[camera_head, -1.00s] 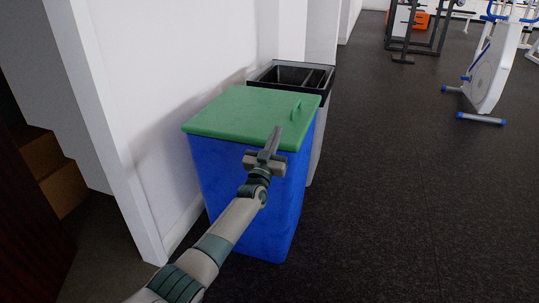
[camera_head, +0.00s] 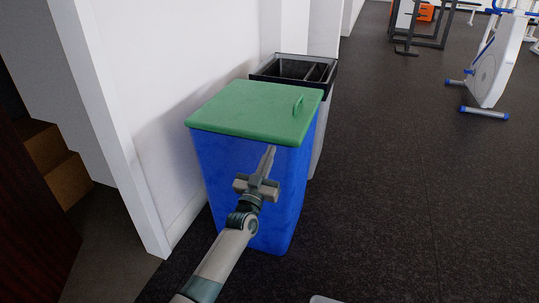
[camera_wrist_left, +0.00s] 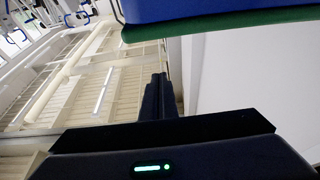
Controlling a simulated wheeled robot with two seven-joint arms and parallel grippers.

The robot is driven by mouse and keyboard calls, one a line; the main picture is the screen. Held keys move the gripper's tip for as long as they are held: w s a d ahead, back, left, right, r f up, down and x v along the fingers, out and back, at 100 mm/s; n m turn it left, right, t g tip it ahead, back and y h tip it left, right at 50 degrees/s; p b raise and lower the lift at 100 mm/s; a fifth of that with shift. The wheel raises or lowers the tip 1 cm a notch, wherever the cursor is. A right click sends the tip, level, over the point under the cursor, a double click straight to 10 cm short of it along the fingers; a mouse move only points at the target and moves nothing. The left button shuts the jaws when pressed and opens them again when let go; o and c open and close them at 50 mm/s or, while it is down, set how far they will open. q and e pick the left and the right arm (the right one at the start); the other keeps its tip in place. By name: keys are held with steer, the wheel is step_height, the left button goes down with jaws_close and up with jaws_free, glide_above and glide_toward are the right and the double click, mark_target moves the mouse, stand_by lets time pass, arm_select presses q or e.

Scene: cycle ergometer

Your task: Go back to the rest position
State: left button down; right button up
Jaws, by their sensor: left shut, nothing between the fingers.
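My left gripper (camera_head: 267,160) is shut and empty. In the head view it is in front of the blue bin (camera_head: 225,180), below the front edge of its green lid (camera_head: 255,112). I cannot tell whether it touches the bin. In the left wrist view the shut fingers (camera_wrist_left: 160,97) point up the picture, with the green lid edge (camera_wrist_left: 225,25) and blue bin side (camera_wrist_left: 205,8) at the top. My right gripper is not in view.
A grey bin with a black rim (camera_head: 295,68) stands behind the blue bin. A white wall (camera_head: 150,110) runs along the left. A white and blue exercise bike (camera_head: 492,70) stands at the upper right. The dark floor (camera_head: 410,190) on the right is clear.

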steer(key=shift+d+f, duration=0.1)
